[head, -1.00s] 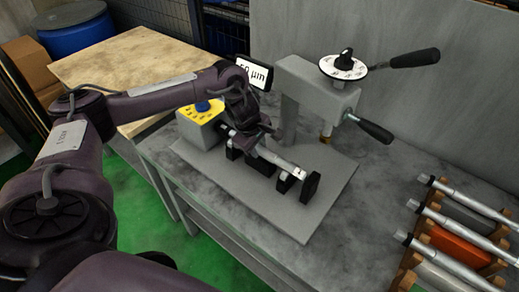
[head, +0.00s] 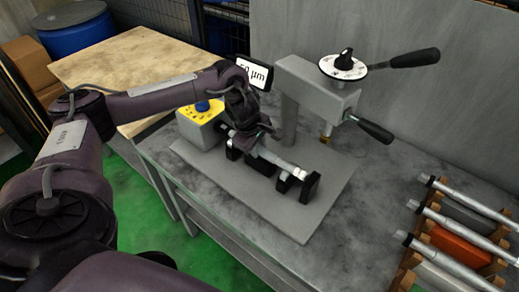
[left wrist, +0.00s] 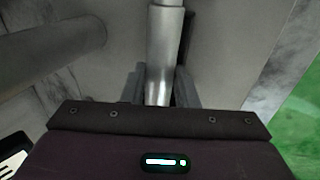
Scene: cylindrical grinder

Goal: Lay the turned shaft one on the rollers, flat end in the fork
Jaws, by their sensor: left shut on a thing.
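The turned shaft one (head: 285,164), a silver bar, lies over the black supports on the grinder's grey base plate (head: 318,214). Its right end is by the upright black block (head: 311,187) at the plate's right. My left gripper (head: 254,147) is shut on the shaft from above. In the left wrist view, the shaft (left wrist: 163,50) runs away from between the two fingers (left wrist: 158,88). The shaft's other end and the rollers under it are mostly hidden by my gripper, so I cannot tell whether it touches them or sits in the fork. My right gripper is not in view.
The grinder's grey arm (head: 315,90) with black-handled levers (head: 405,59) stands behind the shaft. A yellow-topped control box (head: 200,118) is at the left. A wooden rack (head: 415,258) with several silver shafts (head: 470,196) stands at the right. The bench between is clear.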

